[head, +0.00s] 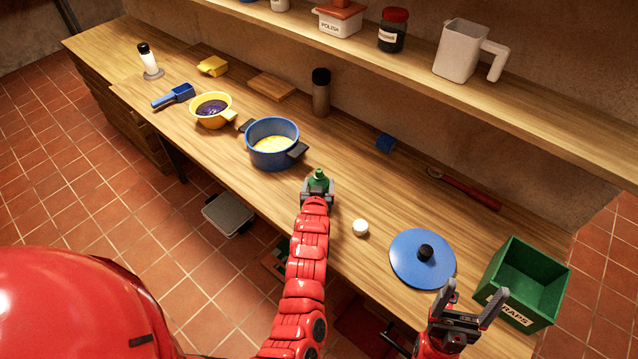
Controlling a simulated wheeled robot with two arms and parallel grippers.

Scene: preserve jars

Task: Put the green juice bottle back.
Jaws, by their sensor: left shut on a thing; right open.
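The green juice bottle (319,176) is at the front of the wooden counter, right of the blue pot. Only its green top shows; my gripper hides the rest. My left gripper (318,188) is shut on it. I cannot tell whether the bottle touches the counter. My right gripper (468,308) is open and empty, at the lower right in front of the blue lid and the green scraps box.
A blue pot (272,144) with yellow contents stands close left of the bottle. A white cap (360,228), blue lid (408,262) and green scraps box (540,262) lie right. A wall shelf (560,115) holds a white jug (462,52) and jars.

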